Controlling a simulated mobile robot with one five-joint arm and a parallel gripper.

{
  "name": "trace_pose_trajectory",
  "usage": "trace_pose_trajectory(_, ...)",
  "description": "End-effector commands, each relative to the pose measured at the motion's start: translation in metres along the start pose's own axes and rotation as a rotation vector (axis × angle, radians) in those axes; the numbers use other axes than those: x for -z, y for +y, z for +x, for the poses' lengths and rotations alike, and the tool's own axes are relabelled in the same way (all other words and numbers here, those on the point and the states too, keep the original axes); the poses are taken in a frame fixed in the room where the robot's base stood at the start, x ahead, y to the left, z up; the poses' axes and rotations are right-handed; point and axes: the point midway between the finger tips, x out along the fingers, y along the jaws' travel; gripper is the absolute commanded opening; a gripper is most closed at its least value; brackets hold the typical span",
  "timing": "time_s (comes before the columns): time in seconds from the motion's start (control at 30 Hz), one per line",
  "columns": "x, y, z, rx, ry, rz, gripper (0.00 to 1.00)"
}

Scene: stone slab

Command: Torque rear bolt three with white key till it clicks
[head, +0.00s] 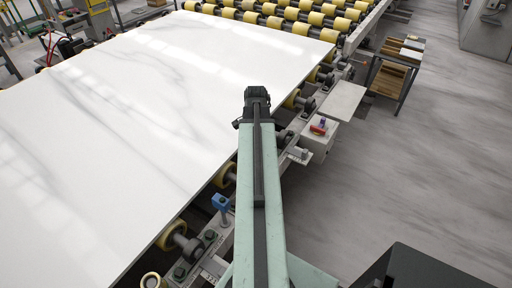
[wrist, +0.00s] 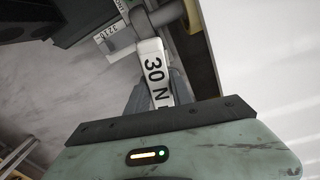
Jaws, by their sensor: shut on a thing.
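The white key (wrist: 155,68), marked "30 N", is in my gripper (wrist: 150,98) in the wrist view. My gripper is shut on its near end, and the key points away toward the roller fittings. The key's far end lies beside a grey metal part (wrist: 125,40), and I cannot tell whether it sits on a bolt. Rear bolt three cannot be picked out. In the head view my arm reaches over the slab's right edge; its dark end hides the fingers and the white key.
A white veined slab (head: 110,110) lies on yellow rollers (head: 290,28). A blue key-like block (head: 221,203) stands on the rail at the near edge.

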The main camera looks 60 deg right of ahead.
Motion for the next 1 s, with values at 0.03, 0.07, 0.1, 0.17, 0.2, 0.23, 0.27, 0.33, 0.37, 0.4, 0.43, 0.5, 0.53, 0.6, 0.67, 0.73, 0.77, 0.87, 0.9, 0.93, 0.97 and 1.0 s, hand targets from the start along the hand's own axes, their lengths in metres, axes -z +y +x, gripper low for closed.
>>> trace_pose_trajectory(0.03, 0.0, 0.0, 0.001, 0.0, 0.0, 0.0, 0.0)
trace_pose_trajectory(0.07, 0.0, 0.0, 0.002, 0.0, 0.0, 0.0, 0.0)
trace_pose_trajectory(0.1, 0.0, 0.0, 0.003, 0.0, 0.0, 0.0, 0.0)
trace_pose_trajectory(0.17, 0.0, 0.0, 0.004, 0.0, 0.0, 0.0, 0.0)
trace_pose_trajectory(0.2, 0.0, 0.0, 0.005, 0.0, 0.0, 0.0, 0.0)
trace_pose_trajectory(0.23, 0.0, 0.0, 0.006, 0.0, 0.0, 0.0, 0.0)
trace_pose_trajectory(0.27, 0.0, 0.0, 0.007, 0.0, 0.0, 0.0, 0.0)
trace_pose_trajectory(0.33, 0.0, 0.0, 0.009, 0.0, 0.0, 0.0, 0.0)
trace_pose_trajectory(0.37, 0.0, 0.0, 0.009, 0.0, 0.0, 0.0, 0.0)
trace_pose_trajectory(0.4, 0.0, 0.0, 0.011, 0.0, 0.0, 0.0, 0.0)
trace_pose_trajectory(0.43, 0.0, 0.0, 0.011, 0.0, 0.0, 0.0, 0.0)
trace_pose_trajectory(0.5, 0.0, 0.0, 0.013, 0.0, 0.0, 0.0, 0.0)
trace_pose_trajectory(0.53, 0.0, 0.0, 0.014, 0.0, 0.0, 0.0, 0.0)
trace_pose_trajectory(0.6, 0.0, 0.0, 0.015, 0.0, 0.0, 0.0, 0.0)
trace_pose_trajectory(0.67, 0.0, 0.0, 0.016, 0.0, 0.0, 0.0, 0.0)
trace_pose_trajectory(0.73, 0.0, 0.0, 0.016, 0.0, 0.0, 0.0, 0.0)
trace_pose_trajectory(0.77, 0.0, 0.0, 0.016, 0.0, 0.0, 0.0, 0.0)
trace_pose_trajectory(0.87, 0.0, 0.0, 0.015, 0.0, 0.0, 0.0, 0.0)
trace_pose_trajectory(0.9, 0.0, 0.0, 0.015, 0.0, 0.0, 0.0, 0.0)
trace_pose_trajectory(0.93, 0.0, 0.0, 0.015, 0.0, 0.0, 0.0, 0.0)
trace_pose_trajectory(0.97, 0.0, 0.0, 0.015, 0.0, 0.0, 0.005, 0.0)
trace_pose_trajectory(1.0, 0.0, 0.0, 0.015, 0.0, 0.0, 0.026, 0.0)
